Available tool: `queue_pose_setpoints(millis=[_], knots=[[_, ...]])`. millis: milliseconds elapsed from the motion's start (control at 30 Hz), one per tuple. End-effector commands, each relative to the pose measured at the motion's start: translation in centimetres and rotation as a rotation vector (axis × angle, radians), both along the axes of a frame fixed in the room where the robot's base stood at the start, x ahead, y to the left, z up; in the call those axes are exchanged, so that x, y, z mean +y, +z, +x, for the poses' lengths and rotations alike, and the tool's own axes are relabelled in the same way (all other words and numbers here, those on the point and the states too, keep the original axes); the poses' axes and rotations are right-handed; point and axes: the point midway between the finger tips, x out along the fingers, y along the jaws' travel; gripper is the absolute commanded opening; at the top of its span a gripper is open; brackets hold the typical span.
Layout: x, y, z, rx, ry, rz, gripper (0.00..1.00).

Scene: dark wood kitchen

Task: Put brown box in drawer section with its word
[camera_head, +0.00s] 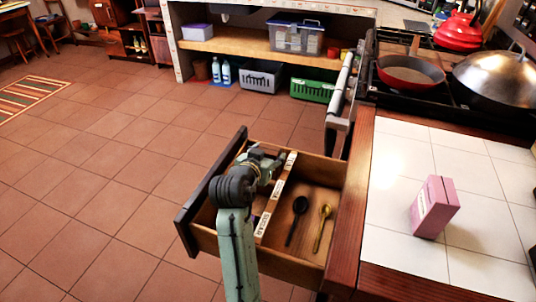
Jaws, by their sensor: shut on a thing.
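The open wooden drawer (325,171) is pulled out from the counter. A black spoon (300,206) and a gold spoon (325,213) lie right of the divider. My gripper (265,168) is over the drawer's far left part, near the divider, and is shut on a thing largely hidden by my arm. I take it to be the brown box, which shows nowhere else. A bit of purple shows left of the divider, mostly hidden.
A pink box (435,207) stands on the white tiled counter (395,245). A red pan (410,75), a domed metal lid (497,78) and a red kettle (458,30) are on the stove behind. An oven handle (341,95) juts out behind the drawer.

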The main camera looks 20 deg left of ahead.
Motion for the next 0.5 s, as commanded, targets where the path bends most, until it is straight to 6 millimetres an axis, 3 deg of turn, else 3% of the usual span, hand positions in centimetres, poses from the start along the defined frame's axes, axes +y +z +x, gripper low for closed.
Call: queue_pose_setpoints(millis=[500], knots=[[0.0, -1.2, 0.0, 0.0, 0.0, 0.0, 0.24]])
